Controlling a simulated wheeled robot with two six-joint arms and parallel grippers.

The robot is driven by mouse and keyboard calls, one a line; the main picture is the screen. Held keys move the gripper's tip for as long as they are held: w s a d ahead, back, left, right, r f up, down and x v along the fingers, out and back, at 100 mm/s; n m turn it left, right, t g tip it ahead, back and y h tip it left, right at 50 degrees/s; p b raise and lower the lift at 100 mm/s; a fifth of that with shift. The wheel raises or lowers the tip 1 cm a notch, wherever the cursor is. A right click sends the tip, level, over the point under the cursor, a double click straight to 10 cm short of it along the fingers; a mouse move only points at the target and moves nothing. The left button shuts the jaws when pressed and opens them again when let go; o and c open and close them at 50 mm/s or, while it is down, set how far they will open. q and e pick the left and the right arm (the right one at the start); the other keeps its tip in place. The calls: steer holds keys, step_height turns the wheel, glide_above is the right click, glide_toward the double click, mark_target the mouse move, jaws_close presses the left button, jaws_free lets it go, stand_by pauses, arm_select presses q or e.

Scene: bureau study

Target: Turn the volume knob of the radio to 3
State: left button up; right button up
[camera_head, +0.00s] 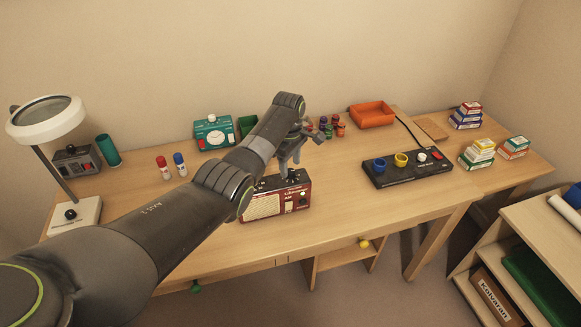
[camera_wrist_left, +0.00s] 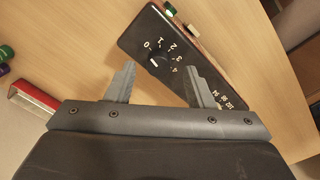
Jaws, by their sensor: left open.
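The red radio (camera_head: 290,201) with a cream speaker grille stands near the front edge of the desk, partly hidden behind my left arm. In the left wrist view, its black top panel (camera_wrist_left: 137,40) carries the volume knob (camera_wrist_left: 159,62), dark and round, with printed numbers 0 to 4 around it. A small white mark on the knob sits on its left side, nearest the 0; its exact direction is hard to tell. My left gripper (camera_head: 289,166) points down above the radio. Its two fingers (camera_wrist_left: 160,76) are open and apart, on either side of the knob in view, with nothing between them.
The desk (camera_head: 340,180) holds a teal device (camera_head: 214,133), red and blue bottles (camera_head: 171,167), an orange tray (camera_head: 372,114) and a black panel with cups (camera_head: 408,168). A magnifier lamp (camera_head: 46,117) stands at left. Bare desk lies between radio and black panel.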

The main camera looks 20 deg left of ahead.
mark_target(290, 173)
arm_select(q)
steer(key=shift+w+f, duration=0.1)
steer(key=shift+f, duration=1)
arm_select(e)
steer(key=shift+s+f, duration=0.25)
steer(key=shift+s, duration=0.6)
arm_select(q)
steer(key=shift+c, duration=0.2)
steer(key=c, duration=1)
arm_select(e)
steer(key=shift+w, duration=0.2)
